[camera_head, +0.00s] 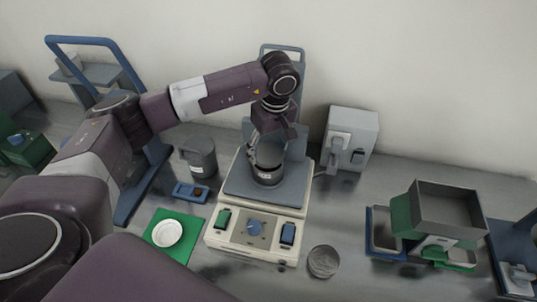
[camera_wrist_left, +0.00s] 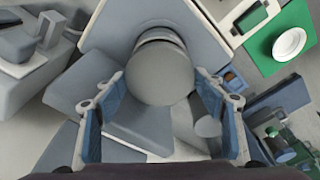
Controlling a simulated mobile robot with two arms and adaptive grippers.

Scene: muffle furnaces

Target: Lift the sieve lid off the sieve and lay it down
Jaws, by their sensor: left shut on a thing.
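The sieve (camera_head: 268,177) is a dark round stack with a small white label, standing on the plate of the beige shaker (camera_head: 213,237). The sieve lid (camera_wrist_left: 162,75) is a plain grey disc in the left wrist view, between the two fingertips. My left gripper (camera_head: 266,151) points down over the sieve from above, and in the left wrist view its blue-grey fingers (camera_wrist_left: 160,82) are shut on the lid's sides. The gripper hides the lid in the head view. I cannot tell whether the lid and sieve still touch. My right gripper is not in view.
A grey round dish (camera_head: 323,261) lies right of the shaker. A white bowl (camera_head: 167,233) sits on a green mat (camera_head: 190,222) at left, near a blue tray (camera_head: 181,191) and a grey container (camera_head: 199,157). A grey box (camera_head: 446,211) stands right. Bare bench lies between dish and box.

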